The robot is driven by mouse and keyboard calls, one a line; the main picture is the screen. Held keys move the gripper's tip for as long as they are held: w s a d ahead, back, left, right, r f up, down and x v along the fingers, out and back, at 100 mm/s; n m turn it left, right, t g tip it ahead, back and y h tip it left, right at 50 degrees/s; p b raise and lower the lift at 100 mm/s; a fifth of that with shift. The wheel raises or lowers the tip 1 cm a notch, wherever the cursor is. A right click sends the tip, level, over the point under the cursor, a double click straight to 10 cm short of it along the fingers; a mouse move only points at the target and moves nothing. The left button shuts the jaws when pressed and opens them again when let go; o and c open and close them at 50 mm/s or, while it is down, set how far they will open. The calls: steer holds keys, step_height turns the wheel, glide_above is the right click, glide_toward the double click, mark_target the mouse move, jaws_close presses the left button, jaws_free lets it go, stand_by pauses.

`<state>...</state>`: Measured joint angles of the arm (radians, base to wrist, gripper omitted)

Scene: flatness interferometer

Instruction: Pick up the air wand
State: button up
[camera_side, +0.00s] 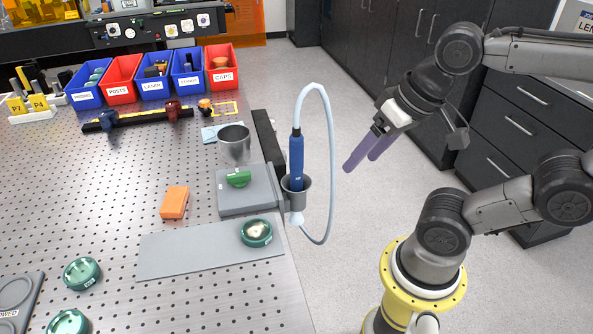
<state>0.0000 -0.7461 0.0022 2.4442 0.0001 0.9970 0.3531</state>
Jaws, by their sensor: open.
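The air wand (296,161) is a blue handle standing upright in a grey cup-shaped holder (295,203) at the right edge of the perforated table. A pale hose loops from its top, out to the right and back down below the holder. A white tip shows under the holder. My gripper (362,162) has purple fingers and is open and empty. It hangs in the air to the right of the wand and hose, pointing down and left, apart from both.
A grey block with a green knob (239,179), a metal cup (234,143), an orange block (174,202) and a grey plate (180,255) with a green round mount (257,232) lie left of the holder. Bins (222,66) stand behind. Dark cabinets (380,55) stand behind my arm.

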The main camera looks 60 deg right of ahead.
steer(key=w+r+m+g, duration=0.1)
steer(key=w+r+m, duration=0.2)
steer(key=r+m, duration=0.4)
steer(key=m+g, duration=0.4)
steer(key=m, duration=0.5)
glide_above(299, 127)
steer(key=shift+r, duration=0.2)
step_height(299, 127, down, 8)
steer(key=shift+f, duration=0.2)
steer(key=shift+w+a+f, duration=0.1)
steer(key=shift+f, duration=1.3)
steer(key=shift+w+a+f, duration=0.1)
steer(key=shift+f, duration=1.3)
steer(key=shift+r, duration=0.1)
jaws_close()
